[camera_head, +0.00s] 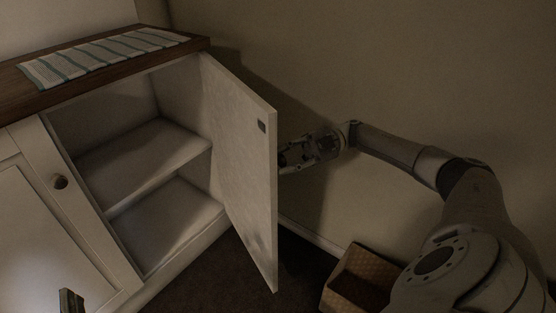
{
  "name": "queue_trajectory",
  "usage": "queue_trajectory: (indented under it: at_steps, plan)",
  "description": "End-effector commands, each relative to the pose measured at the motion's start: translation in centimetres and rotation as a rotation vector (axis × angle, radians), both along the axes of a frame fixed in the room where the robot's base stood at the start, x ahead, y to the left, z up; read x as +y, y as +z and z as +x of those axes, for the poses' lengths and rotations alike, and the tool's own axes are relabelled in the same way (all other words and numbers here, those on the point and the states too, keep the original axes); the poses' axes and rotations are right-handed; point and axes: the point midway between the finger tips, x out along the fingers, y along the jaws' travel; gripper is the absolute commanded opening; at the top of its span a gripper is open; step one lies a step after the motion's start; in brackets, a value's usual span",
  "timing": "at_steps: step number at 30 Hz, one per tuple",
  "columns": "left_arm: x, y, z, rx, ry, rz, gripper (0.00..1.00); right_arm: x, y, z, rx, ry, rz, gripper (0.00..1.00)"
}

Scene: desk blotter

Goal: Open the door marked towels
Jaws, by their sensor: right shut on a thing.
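A white cabinet door (240,165) stands wide open on the right side of the cabinet. Its inner face is toward me, with a small dark plate near the upper free edge. Its outer face, any towels marking and any knob there are hidden. My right gripper (288,157) is behind the door's free edge, against its outer side. It is shut on part of the door, most likely its knob; the fingertips are partly hidden by the door. A small dark piece at the bottom left edge looks like the tip of my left gripper (71,302); its jaws cannot be made out.
The open cabinet shows an empty shelf (150,150). A striped cloth (105,55) lies on the wooden top. A brown box (357,279) stands on the floor right of the door, near the wall.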

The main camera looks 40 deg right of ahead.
Motion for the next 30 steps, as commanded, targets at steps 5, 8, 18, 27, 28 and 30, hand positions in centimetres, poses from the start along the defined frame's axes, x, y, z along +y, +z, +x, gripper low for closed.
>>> queue_trajectory:
  at_steps: [5, 8, 18, 27, 28, 30]
  plan:
    - [0.0, 0.0, 0.0, -0.001, 0.0, 0.0, 0.99, 0.1, -0.2, -0.1, 0.005, 0.004, -0.003, 0.0]
    - [0.0, 0.0, 0.0, -0.001, 0.0, 0.0, 0.99, 0.1, -0.2, -0.1, 0.005, 0.004, -0.003, 0.0]
    - [0.0, 0.0, 0.0, 0.0, 0.0, 0.0, 0.99, 0.0, -0.1, 0.0, 0.001, 0.001, -0.003, 0.51]
    - [0.0, 0.0, 0.0, 0.001, -0.001, -0.001, 0.99, 0.0, 1.0, 0.0, -0.001, 0.001, -0.003, 0.51]
    - [0.0, 0.0, 0.0, 0.001, -0.001, 0.0, 0.99, 0.0, 1.4, 0.0, -0.002, 0.001, -0.004, 0.51]
    - [0.0, 0.0, 0.0, 0.001, -0.001, 0.0, 0.99, 0.0, 2.6, 0.0, -0.002, 0.001, -0.004, 0.51]
